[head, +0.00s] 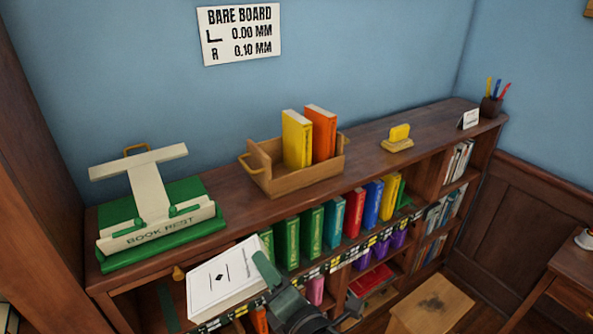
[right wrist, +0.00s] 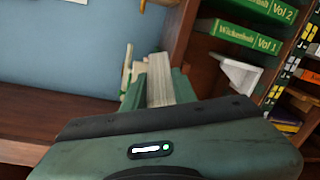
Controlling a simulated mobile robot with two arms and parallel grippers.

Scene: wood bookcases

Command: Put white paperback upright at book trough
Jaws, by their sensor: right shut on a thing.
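The white paperback (head: 222,277) has a small dark diamond on its cover. It is tilted, cover up, in front of the bookcase's left end. My right gripper (head: 264,270) is shut on its right edge; one green finger lies over the cover. In the right wrist view the book's pale page edges (right wrist: 159,82) show between the green fingers. The book trough (head: 297,179) is a wooden box with brass handles on the bookcase top, further back and right. A yellow book (head: 297,139) and an orange book (head: 320,133) stand upright in it, towards the right. My left gripper is not in view.
A green and cream book rest (head: 155,217) stands left of the trough. A yellow object (head: 398,136) and a pen cup (head: 490,110) are further right. A wooden stool (head: 432,304) stands in front.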

